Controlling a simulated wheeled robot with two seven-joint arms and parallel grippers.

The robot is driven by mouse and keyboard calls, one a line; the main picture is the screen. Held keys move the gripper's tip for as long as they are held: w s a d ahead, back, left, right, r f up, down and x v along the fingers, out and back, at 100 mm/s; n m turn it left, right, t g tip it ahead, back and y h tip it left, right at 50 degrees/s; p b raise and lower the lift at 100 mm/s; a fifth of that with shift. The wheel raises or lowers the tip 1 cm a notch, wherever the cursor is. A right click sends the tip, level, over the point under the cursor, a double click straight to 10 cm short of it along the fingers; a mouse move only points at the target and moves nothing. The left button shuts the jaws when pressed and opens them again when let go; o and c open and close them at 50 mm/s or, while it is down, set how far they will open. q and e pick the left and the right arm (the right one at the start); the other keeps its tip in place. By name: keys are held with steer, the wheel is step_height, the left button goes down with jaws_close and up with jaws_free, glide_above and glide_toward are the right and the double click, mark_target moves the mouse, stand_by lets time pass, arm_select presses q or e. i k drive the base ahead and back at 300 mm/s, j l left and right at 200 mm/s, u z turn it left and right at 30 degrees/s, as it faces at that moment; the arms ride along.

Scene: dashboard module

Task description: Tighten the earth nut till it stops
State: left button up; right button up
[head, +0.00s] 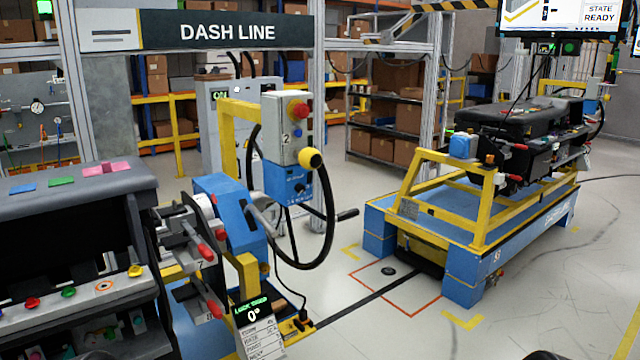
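I cannot make out the earth nut in the head view. A dark dashboard module (75,215) fills the left side, with coloured pads on top and a pale strip of coloured round parts along its front. It adjoins a stand with a blue housing (228,215), red-tipped handles (207,252) and a large black handwheel (332,215). A small sign (254,314) at its foot reads 0°. A second dark dashboard module (520,125) sits on a cart at the right. Neither of my grippers shows.
A control box (288,120) with a red button stands above the handwheel. The blue and yellow cart (455,225) stands at the right over a dark floor strip. Shelves of boxes (400,110) line the back. Pale floor between stand and cart is open.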

mark_target(90, 341)
steer(key=u, duration=2.1)
steer(key=i+l+z, duration=0.2)
steer(key=i+l, duration=0.25)
steer(key=l, duration=0.15)
steer(key=i+l+z, duration=0.15)
steer(key=i+l, duration=0.35)
steer(key=k+l, duration=0.05)
steer(key=l, duration=0.05)
